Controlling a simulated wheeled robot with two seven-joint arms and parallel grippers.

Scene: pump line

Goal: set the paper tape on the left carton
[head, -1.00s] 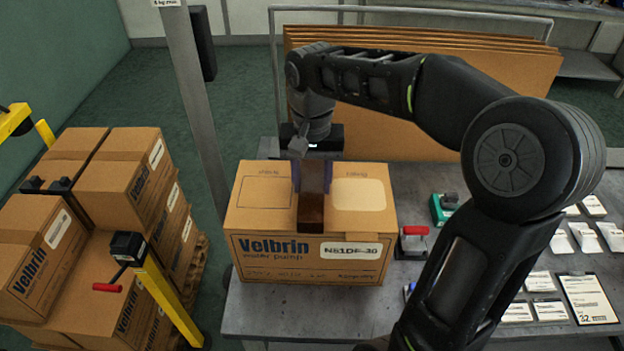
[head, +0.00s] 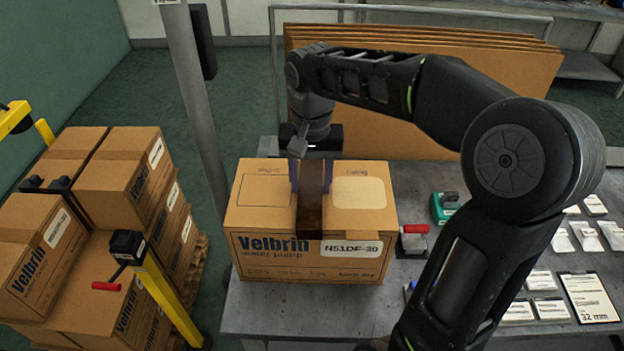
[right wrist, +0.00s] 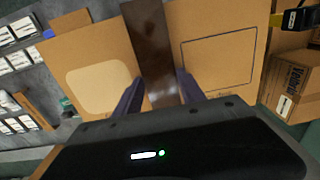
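A Velbrin water pump carton (head: 262,220) stands on the grey bench, shut on top, and also shows in the right wrist view (right wrist: 215,25). The paper tape, a dark brown strip (head: 311,205), lies along the middle of its top and reaches the front edge; it also shows in the right wrist view (right wrist: 150,45). My right gripper (head: 311,178) is over the carton's back part. Its two purple fingers stand apart, one on each side of the tape. In the right wrist view the fingers (right wrist: 157,88) look spread beside the strip. My left gripper is not in view.
Stacked cartons (head: 120,185) fill a pallet at the left, near a yellow post (head: 165,295) with a red handle. A red-handled tool (head: 412,240), a green device (head: 445,207) and several labels lie right of the carton. Flat cardboard sheets (head: 420,130) stand behind.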

